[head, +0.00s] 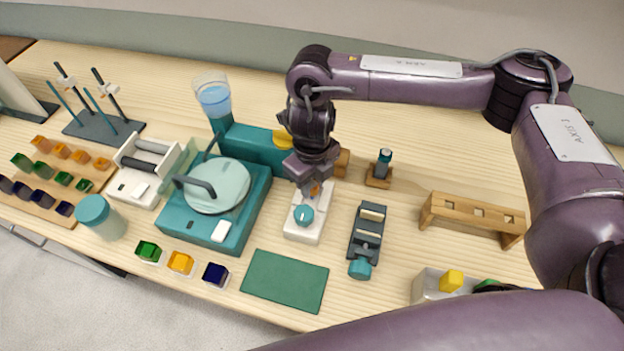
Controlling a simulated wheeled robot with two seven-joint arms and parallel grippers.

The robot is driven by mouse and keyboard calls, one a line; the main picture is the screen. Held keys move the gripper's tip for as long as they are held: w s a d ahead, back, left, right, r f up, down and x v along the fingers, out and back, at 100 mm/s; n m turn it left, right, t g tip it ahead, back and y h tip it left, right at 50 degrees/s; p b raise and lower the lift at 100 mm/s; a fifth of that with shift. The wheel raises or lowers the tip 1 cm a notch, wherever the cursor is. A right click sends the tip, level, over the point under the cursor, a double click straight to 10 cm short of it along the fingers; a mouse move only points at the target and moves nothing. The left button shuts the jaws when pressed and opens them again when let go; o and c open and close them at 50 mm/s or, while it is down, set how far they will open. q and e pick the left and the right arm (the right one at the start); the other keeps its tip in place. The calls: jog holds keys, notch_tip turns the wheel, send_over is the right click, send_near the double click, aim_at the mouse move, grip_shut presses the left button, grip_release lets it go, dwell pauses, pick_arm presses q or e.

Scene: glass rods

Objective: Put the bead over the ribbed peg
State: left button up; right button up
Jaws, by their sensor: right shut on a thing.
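My right gripper (314,186) points down over a white device (304,228) with a teal knob, near the middle of the table. It is shut on a small amber piece (315,189), which looks like the bead; the fingers hide most of it. I cannot tell whether the bead touches the device. I cannot make out a ribbed peg for certain. A dark upright piece with a teal top (384,160) stands on a small wooden block (378,181) to the right of the gripper, its surface too small to read. My left gripper is not in view.
A teal machine (255,217) with a round lid stands left of the gripper. A dark clamp-like tool (367,233), a green mat (285,280) and a holed wooden rack (470,219) lie to the front and right. A metal tray (428,287) sits at the front right.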

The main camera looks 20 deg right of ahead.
jog(key=shift+f+b, duration=0.95)
jog(key=shift+f, duration=0.3)
jog(key=o, duration=1.1)
jog(key=shift+c, duration=0.2)
notch_tip(320, 180, up, 8)
jog(key=shift+f+p, duration=0.1)
jog(key=shift+p, duration=0.2)
